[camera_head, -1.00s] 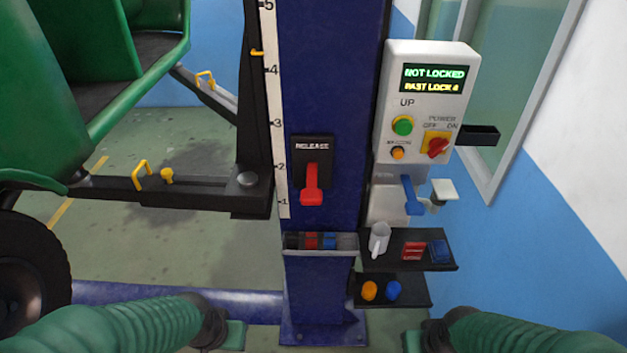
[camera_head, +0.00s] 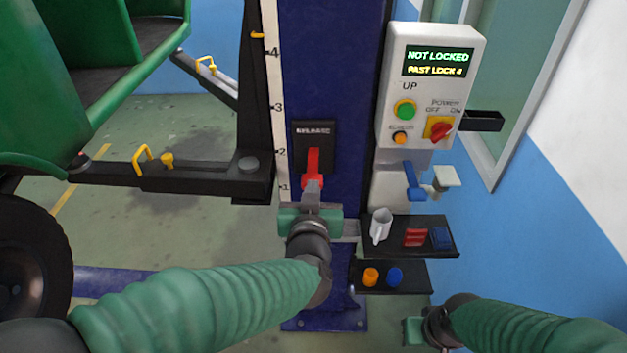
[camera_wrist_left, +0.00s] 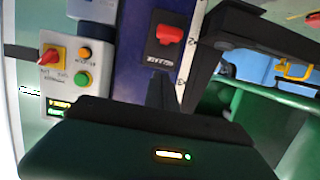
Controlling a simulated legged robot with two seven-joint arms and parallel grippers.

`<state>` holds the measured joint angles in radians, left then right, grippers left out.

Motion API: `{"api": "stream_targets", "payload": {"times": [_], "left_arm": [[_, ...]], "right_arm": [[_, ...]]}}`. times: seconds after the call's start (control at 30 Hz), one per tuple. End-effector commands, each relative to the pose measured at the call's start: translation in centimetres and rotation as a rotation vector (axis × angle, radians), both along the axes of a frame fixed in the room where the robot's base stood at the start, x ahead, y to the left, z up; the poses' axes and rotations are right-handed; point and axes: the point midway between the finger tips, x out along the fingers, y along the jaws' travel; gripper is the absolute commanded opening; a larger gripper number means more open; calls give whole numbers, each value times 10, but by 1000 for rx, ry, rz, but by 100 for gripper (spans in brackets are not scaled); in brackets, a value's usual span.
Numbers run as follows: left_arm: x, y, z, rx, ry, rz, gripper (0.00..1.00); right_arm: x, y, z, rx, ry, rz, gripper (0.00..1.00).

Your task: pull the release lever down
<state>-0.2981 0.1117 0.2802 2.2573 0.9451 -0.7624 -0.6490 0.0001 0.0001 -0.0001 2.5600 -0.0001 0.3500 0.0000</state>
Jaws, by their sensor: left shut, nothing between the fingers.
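The red release lever (camera_head: 313,163) hangs on a black plate marked RELEASE (camera_head: 314,131) on the blue post. It also shows in the left wrist view (camera_wrist_left: 169,35), where the picture is upside down. My left gripper (camera_head: 312,188) is shut and empty, its fingertips at the lower end of the lever in the head view. In the left wrist view its dark fingers (camera_wrist_left: 160,88) point towards the plate. I cannot tell whether they touch the lever. The gripper partly covers the lever's lower end. My right gripper (camera_head: 413,328) is low at the right, away from the lever.
A control box (camera_head: 432,85) reads NOT LOCKED and PAST LOCK 4. Below it are a blue lever (camera_head: 412,180) and a shelf (camera_head: 375,248) holding a white mug (camera_head: 380,226). A lift arm (camera_head: 110,175) and a green vehicle (camera_head: 60,70) stand at the left.

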Motion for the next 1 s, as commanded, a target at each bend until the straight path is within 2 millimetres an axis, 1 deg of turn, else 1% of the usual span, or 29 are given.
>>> {"api": "stream_targets", "payload": {"times": [0.1,0.3,0.43,0.57,0.9,1.0], "left_arm": [[0,1,3,3,-10,13,0],[1,1,2,1,-8,12,0],[9,1,0,1,-7,12,0],[30,3,-6,3,-4,14,0],[101,6,-23,1,-5,13,0],[98,6,-44,3,-4,12,0]], "right_arm": [[0,0,0,0,0,0,0],[0,0,0,0,0,0,0],[0,0,1,0,0,0,0],[0,0,3,0,0,0,0],[0,0,16,0,0,0,0],[0,0,15,0,0,0,0]]}}
